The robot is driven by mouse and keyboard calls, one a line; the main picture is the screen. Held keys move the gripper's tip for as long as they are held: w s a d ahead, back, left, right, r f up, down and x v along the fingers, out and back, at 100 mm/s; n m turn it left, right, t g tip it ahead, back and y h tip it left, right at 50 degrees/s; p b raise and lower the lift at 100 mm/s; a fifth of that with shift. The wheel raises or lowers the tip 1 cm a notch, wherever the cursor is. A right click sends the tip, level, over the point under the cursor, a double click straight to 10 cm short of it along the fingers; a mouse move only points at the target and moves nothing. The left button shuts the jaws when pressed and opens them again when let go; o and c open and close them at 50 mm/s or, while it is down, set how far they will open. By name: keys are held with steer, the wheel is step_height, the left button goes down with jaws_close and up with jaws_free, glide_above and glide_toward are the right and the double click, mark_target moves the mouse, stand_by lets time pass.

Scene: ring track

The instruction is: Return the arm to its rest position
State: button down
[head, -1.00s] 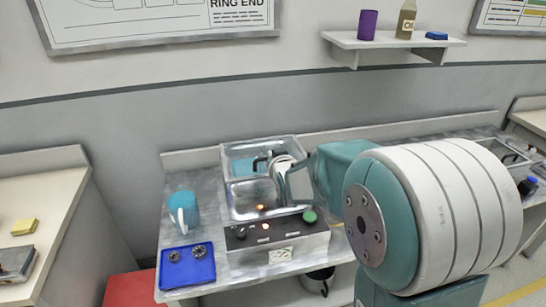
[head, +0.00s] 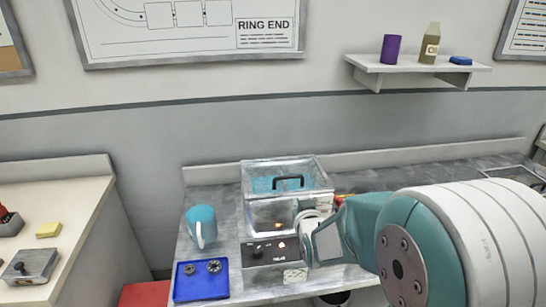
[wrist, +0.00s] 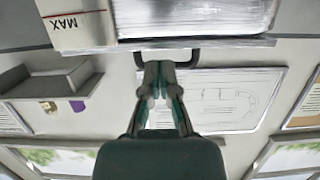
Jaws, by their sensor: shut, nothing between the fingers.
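My arm (head: 372,228) reaches in from the right in the head view, its end low at the right front of the metal bath (head: 262,218). My fingers are hard to make out there. In the wrist view my gripper (wrist: 160,68) is shut and empty, its fingertips pointing at the bath's lower edge as pictured. A black handle (wrist: 196,58) shows behind and beside the fingertips; I cannot tell whether they touch. In the head view the handle (head: 288,178) stands over the bath's clear, blue-tinted top.
A teal mug (head: 202,226) and a blue tray (head: 200,284) with two dark round parts stand left of the bath. A control box (head: 270,252) is in front. A wall shelf (head: 415,68) holds a purple cup, a bottle and a blue item.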

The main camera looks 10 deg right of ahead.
steer(key=s+r+g, duration=0.3)
steer(key=s+g, duration=0.1)
steer(key=s, duration=1)
steer(key=s+r+g, duration=0.3)
steer(key=s+g, duration=0.2)
steer(key=s, duration=0.9)
steer(key=shift+s+a+r+g, duration=0.2)
steer(key=shift+a+r+g, duration=0.1)
steer(key=shift+a, duration=0.1)
